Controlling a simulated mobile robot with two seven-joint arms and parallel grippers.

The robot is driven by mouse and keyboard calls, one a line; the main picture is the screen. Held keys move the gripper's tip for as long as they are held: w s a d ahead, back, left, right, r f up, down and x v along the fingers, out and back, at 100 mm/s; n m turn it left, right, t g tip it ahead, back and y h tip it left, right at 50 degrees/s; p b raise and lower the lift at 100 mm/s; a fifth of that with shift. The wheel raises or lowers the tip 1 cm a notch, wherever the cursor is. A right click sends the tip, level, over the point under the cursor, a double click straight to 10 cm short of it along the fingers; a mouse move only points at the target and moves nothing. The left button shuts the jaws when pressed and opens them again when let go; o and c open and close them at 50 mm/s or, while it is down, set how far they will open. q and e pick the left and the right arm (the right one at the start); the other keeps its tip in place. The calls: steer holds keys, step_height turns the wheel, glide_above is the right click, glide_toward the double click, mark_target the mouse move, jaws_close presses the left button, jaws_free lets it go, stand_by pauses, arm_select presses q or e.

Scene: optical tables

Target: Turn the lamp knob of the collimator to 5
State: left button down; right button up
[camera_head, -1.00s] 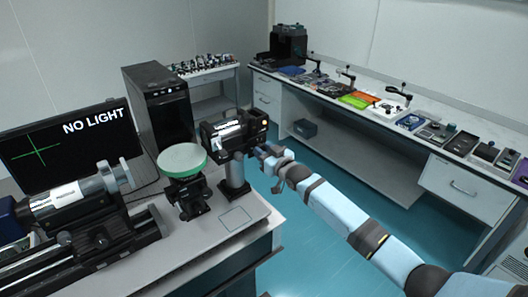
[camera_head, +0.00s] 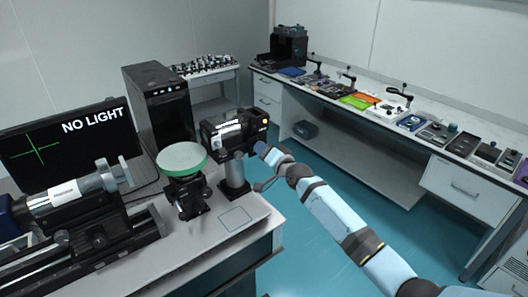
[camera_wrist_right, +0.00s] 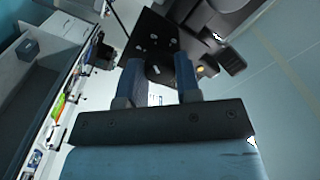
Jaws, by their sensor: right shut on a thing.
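The collimator (camera_head: 235,132) is a black box on a grey post at the right end of the near table. My right gripper (camera_head: 259,149) is at its right-hand end, with the arm coming in from the lower right. In the right wrist view the blue fingers of this gripper (camera_wrist_right: 158,80) are shut on a dark round knob (camera_wrist_right: 158,72) on the black end plate (camera_wrist_right: 150,38). The fingers hide part of the knob, and I cannot read its setting. My left gripper is not in view.
A monitor (camera_head: 67,138) reads "NO LIGHT" beside a green cross. A round pale-green disc (camera_head: 181,157) on a stand is left of the collimator. A long instrument (camera_head: 70,197) lies at left. The floor (camera_head: 300,220) is open to the right of the near table.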

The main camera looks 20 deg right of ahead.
steer(key=shift+m, duration=0.7)
steer(key=o, duration=0.9)
steer(key=b+v, duration=0.1)
steer(key=v, duration=1.2)
steer(key=shift+s+d+b, duration=0.1)
steer(key=shift+s+b, duration=0.2)
steer(key=shift+s, duration=0.1)
